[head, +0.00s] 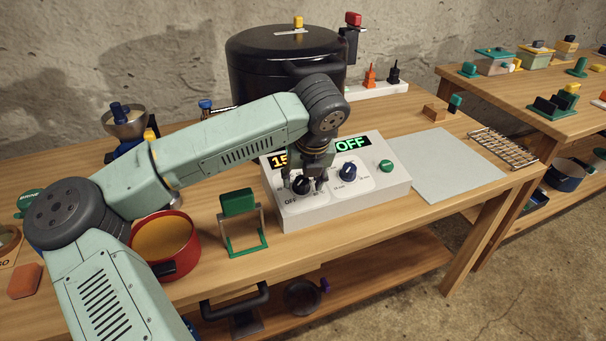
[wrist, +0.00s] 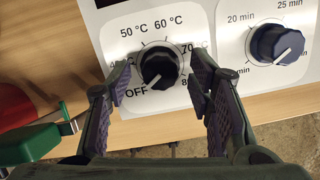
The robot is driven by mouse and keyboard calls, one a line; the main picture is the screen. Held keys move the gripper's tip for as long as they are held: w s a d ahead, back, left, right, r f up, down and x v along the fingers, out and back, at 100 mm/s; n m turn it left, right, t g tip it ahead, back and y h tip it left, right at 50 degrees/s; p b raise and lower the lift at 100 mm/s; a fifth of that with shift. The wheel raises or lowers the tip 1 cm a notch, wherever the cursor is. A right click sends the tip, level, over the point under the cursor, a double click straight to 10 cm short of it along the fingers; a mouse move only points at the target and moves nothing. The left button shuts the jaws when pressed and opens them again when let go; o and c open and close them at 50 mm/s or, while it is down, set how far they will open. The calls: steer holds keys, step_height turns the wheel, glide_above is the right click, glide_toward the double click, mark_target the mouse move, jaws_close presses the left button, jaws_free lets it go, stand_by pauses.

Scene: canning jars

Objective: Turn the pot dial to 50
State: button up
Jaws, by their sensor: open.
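The pot dial (wrist: 160,66) is a black knob on the white control box (head: 350,205), ringed by marks from OFF through 50 °C, 60 °C and 70 upward. Its white pointer line slants down-left toward OFF. My gripper (wrist: 160,82) is open, with one finger left and one right of this dial. The fingers look apart from the knob. In the head view my gripper (head: 304,184) is over the left dial (head: 301,184) and partly hides it. A green display (head: 350,144) reads OFF; the orange display (head: 279,161) shows 15, its rest hidden by my arm.
A second dial (head: 348,172), marked in minutes, sits right of the pot dial, with a green button (head: 386,165) beyond it. A large black pot (head: 265,65) stands behind. A green stand (head: 240,225) and red pot (head: 190,255) are left. A pale mat (head: 450,170) lies right.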

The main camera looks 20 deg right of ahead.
jaws_close()
stand_by(0.7)
